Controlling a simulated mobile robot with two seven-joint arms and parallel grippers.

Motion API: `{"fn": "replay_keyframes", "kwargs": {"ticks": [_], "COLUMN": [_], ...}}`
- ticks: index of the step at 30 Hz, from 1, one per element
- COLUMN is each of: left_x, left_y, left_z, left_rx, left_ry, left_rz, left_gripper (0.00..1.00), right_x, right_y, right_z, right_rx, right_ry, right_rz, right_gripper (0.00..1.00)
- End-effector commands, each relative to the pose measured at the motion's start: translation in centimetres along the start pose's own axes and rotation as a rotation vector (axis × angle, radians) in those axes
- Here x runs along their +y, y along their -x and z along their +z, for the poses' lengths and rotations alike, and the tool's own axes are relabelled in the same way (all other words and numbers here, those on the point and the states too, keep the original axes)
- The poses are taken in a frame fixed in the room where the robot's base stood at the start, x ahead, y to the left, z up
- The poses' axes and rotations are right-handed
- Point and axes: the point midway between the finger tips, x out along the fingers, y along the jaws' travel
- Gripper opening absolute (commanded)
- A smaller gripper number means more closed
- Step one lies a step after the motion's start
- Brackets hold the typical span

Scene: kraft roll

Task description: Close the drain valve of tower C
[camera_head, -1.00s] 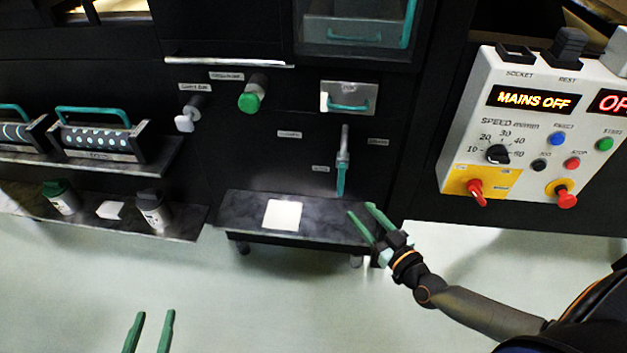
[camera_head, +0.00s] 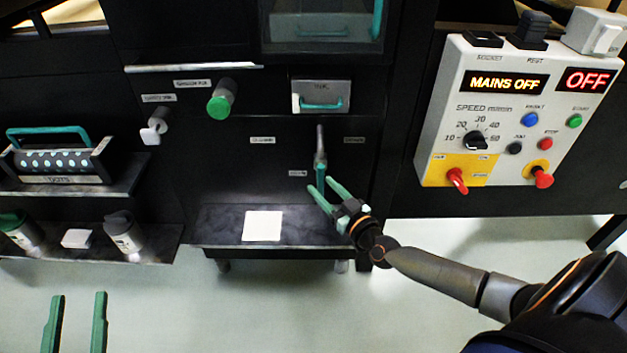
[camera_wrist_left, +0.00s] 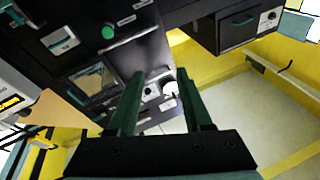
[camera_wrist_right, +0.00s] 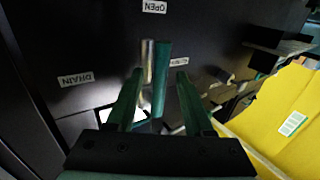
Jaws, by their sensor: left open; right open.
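The drain valve lever (camera_head: 320,160) hangs downward on the dark panel, with a metal upper part and a green handle. In the right wrist view the handle (camera_wrist_right: 161,70) shows between my fingers, near a DRAIN label (camera_wrist_right: 76,79) and an OPEN label (camera_wrist_right: 154,6). My right gripper (camera_head: 320,184) is open at the lever's lower end, one finger on each side in the picture. Whether it touches the lever I cannot tell. My left gripper (camera_head: 79,295) is open and empty, low at the left over the floor. No tower letter is readable.
A shelf with a white square (camera_head: 262,226) juts out below the lever. A green knob (camera_head: 220,103) and a small drawer (camera_head: 321,96) sit above. A control box (camera_head: 520,110) reading MAINS OFF stands at right. A lower left shelf holds canisters (camera_head: 124,236).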

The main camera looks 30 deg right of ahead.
Motion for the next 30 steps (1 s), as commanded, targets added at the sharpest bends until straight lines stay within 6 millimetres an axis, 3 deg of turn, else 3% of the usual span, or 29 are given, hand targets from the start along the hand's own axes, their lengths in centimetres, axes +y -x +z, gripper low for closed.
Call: {"fn": "replay_keyframes", "kwargs": {"ticks": [9, 15, 27, 30], "left_x": [-0.1, 0.0, 0.0, 0.0], "left_y": [0.4, 0.9, 1.1, 1.1], "left_z": [-6.5, -9.0, -9.8, -9.8], "left_rx": [0.272, 0.374, 0.406, 0.406], "left_ry": [-0.079, -0.109, -0.117, -0.117], "left_rz": [0.008, 0.014, 0.015, 0.016], "left_gripper": [0.50, 0.50, 0.50, 0.50], "right_x": [0.0, 0.0, 0.0, 0.0], "right_y": [-3.5, -4.6, -4.9, -4.9], "right_z": [0.1, 0.1, 0.0, 0.0], "right_rx": [0.001, 0.000, 0.000, 0.000], "right_ry": [-0.001, -0.001, -0.001, -0.001], "right_rz": [0.001, 0.001, 0.000, 0.000], "right_gripper": [0.52, 0.52, 0.52, 0.41]}}
